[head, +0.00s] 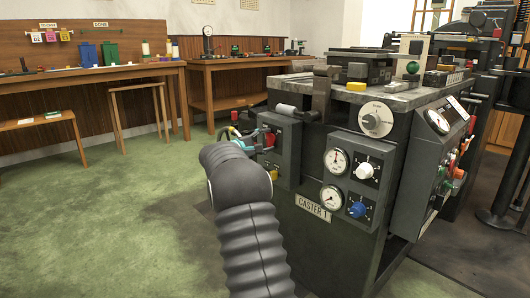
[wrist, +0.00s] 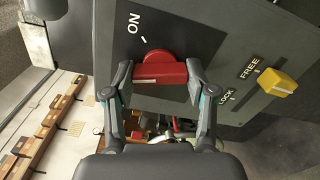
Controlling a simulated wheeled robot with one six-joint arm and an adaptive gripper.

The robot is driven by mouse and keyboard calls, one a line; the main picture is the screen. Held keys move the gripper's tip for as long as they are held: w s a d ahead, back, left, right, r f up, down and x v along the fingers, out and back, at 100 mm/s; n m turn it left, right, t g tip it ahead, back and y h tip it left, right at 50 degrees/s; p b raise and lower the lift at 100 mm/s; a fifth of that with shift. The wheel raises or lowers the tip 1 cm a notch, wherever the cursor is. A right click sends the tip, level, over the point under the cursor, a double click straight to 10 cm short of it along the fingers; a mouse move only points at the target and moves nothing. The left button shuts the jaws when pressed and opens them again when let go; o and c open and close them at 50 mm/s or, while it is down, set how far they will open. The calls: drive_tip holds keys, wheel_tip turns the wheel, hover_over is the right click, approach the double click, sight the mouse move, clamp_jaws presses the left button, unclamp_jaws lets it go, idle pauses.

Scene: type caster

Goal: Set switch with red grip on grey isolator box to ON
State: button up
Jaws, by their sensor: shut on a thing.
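The grey isolator box (head: 283,135) is on the left side of the caster in the head view. Its dark front plate (wrist: 200,30) fills the upper wrist view. The red grip (wrist: 160,72) lies crosswise there, with a round red hub behind it. The word ON and a short white tick show up and left of the hub; the grip does not line up with that tick. My gripper (wrist: 160,76) is shut on the red grip, one finger at each end. In the head view my gripper (head: 247,140) is at the box, partly hidden by my arm. No OFF mark is visible.
A yellow switch (wrist: 278,83) marked FREE and LOCK sits right of the red grip. Dials and knobs, such as a blue knob (head: 357,210), cover the caster's front. Wooden benches (head: 90,75) stand at the back left. The green floor (head: 110,220) is clear.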

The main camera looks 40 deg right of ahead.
drive_tip(key=shift+d+m+b, duration=0.1)
drive_tip(key=shift+m+b, duration=0.25)
drive_tip(key=shift+m, duration=5.95)
drive_tip(key=o, duration=1.2)
drive_tip(key=shift+s, duration=0.1)
drive_tip(key=shift+c, duration=0.2)
drive_tip(key=a, duration=1.2)
drive_tip(key=shift+s, duration=0.4)
